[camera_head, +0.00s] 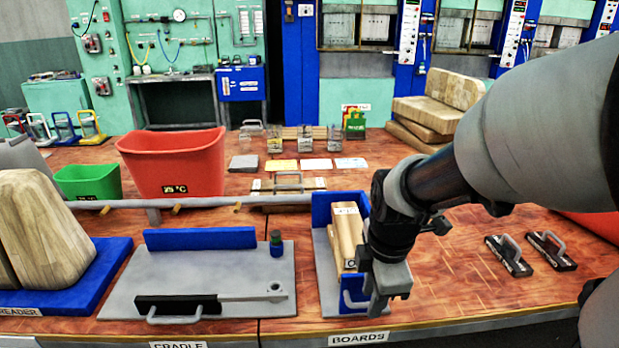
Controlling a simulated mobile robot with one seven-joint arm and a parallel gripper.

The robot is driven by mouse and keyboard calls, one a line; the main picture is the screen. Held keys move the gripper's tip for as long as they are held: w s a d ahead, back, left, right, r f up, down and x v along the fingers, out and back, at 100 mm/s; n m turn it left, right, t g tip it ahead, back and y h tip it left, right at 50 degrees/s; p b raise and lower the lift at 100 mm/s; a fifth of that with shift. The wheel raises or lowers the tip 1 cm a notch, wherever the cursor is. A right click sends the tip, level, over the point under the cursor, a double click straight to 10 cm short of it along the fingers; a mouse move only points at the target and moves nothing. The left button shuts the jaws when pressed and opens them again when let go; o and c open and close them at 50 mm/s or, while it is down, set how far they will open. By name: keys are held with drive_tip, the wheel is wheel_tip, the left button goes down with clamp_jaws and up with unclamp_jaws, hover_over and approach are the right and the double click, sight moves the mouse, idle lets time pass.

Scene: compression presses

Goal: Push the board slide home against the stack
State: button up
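The boards station (328,288) is a grey base with a blue back wall, above the front label "BOARDS". A stack of tan wooden boards (346,238) stands on it, with a white label on top. A blue piece with a pale handle (354,299), which looks like the board slide, is at the front of the stack. My gripper (388,302) points down just right of this handle, close to it. My wrist covers the right side of the stack and slide, so I cannot tell contact, any gap to the stack, or the finger opening.
The cradle plate (221,270) with its blue rail, black handled bar and small bottle lies to the left. Red (176,165) and green (90,182) bins stand behind a grey rail. Two black handled blocks (508,255) lie at right. The table between station and blocks is clear.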

drive_tip(key=shift+f, duration=0.1)
clamp_jaws()
drive_tip(key=w, duration=0.4)
unclamp_jaws()
drive_tip(key=s+r+p, duration=0.1)
drive_tip(key=r+p, duration=0.1)
drive_tip(key=r, duration=0.6)
drive_tip(key=s+r+p, duration=0.2)
drive_tip(key=r, duration=0.7)
drive_tip(key=shift+s+p, duration=0.25)
drive_tip(key=shift+p, duration=0.05)
